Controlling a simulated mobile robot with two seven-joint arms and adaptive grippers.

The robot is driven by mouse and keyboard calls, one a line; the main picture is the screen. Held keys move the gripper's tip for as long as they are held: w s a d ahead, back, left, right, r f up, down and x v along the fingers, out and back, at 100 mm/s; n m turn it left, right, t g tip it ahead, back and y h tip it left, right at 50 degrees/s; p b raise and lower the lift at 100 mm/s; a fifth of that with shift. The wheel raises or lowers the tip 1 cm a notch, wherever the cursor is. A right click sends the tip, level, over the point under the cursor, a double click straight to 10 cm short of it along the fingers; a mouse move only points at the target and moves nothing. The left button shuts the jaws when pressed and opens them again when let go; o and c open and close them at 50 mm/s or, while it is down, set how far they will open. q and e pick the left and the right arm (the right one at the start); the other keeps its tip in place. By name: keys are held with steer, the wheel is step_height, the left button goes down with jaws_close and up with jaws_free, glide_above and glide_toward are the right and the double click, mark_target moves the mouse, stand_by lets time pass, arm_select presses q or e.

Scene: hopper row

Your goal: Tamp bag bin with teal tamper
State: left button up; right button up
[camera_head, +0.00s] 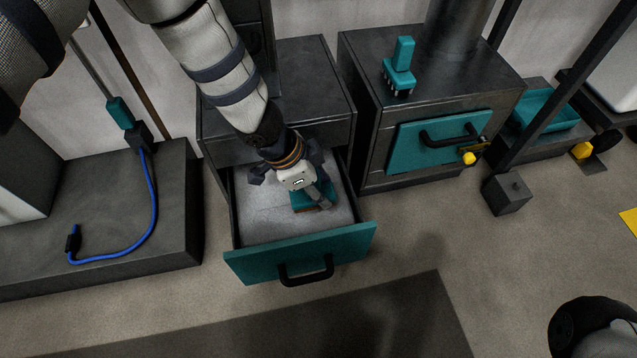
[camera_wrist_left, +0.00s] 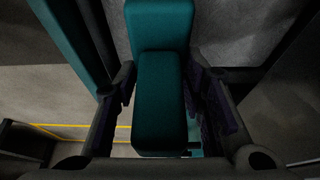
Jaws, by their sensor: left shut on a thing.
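The bag bin is an open drawer with a teal front (camera_head: 300,254) and a black handle. A pale grey, soft-looking filling (camera_head: 262,212) covers its inside. My left gripper (camera_head: 310,190) points down into the drawer and is shut on the teal tamper (camera_head: 304,201). The tamper is low over the filling, partly hidden by the gripper; I cannot tell whether it touches. In the left wrist view the tamper's teal handle (camera_wrist_left: 160,100) sits between the two dark fingers. My right gripper is not in view.
A dark cabinet (camera_head: 375,60) with a teal door stands right of the drawer. A teal tool with short prongs (camera_head: 400,68) stands on it. A teal tray (camera_head: 545,112) is at the right. A blue cable (camera_head: 153,200) lies on a dark platform at the left.

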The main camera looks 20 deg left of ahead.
arm_select(q)
steer(key=shift+f, duration=0.1)
stand_by(0.5)
steer(key=shift+f+b, duration=0.35)
steer(key=shift+f, duration=1.05)
steer(key=shift+r+p, duration=0.85)
steer(key=shift+r, duration=2.65)
